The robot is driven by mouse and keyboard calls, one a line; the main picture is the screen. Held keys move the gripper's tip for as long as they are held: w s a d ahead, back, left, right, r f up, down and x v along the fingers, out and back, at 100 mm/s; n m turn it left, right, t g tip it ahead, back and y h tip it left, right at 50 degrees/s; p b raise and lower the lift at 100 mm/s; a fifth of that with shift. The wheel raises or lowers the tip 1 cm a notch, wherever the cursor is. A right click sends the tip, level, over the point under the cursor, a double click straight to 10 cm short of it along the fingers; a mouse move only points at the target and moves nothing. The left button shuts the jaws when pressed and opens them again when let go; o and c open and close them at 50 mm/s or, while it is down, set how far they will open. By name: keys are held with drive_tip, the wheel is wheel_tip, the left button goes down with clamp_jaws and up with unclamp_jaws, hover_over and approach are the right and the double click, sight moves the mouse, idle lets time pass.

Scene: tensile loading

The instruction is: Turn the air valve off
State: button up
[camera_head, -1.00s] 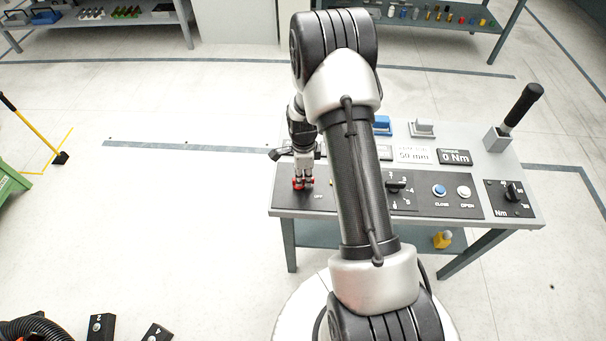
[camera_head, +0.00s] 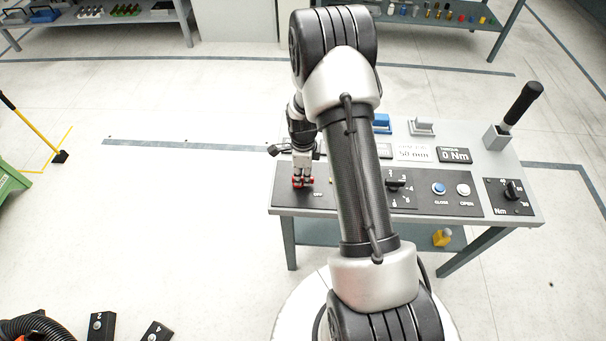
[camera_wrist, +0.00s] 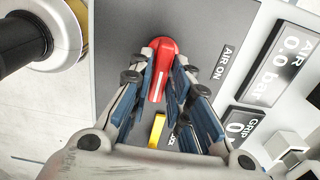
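The air valve's red handle (camera_wrist: 161,72) lies on the dark panel in the wrist view, with the label "AIR ON" (camera_wrist: 224,62) to its right. My gripper (camera_wrist: 165,80) has one finger on each side of the handle, and the blue pads look close against it. In the head view my gripper (camera_head: 302,178) points down at the red handle (camera_head: 309,182) on the panel's left end. An "OFF" label (camera_head: 318,194) shows just right of it. The air display (camera_wrist: 283,65) reads 0.0 bar.
A yellow piece (camera_wrist: 157,130) sits close below the handle in the wrist view. A second display (camera_wrist: 240,125) is at the right. In the head view, a blue button (camera_head: 439,188), a white button (camera_head: 463,190) and a torque knob (camera_head: 513,190) are further right on the bench.

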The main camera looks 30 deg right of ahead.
sight(303, 177)
drive_tip(key=shift+o, duration=1.4)
wheel_tip(303, 177, up, 12)
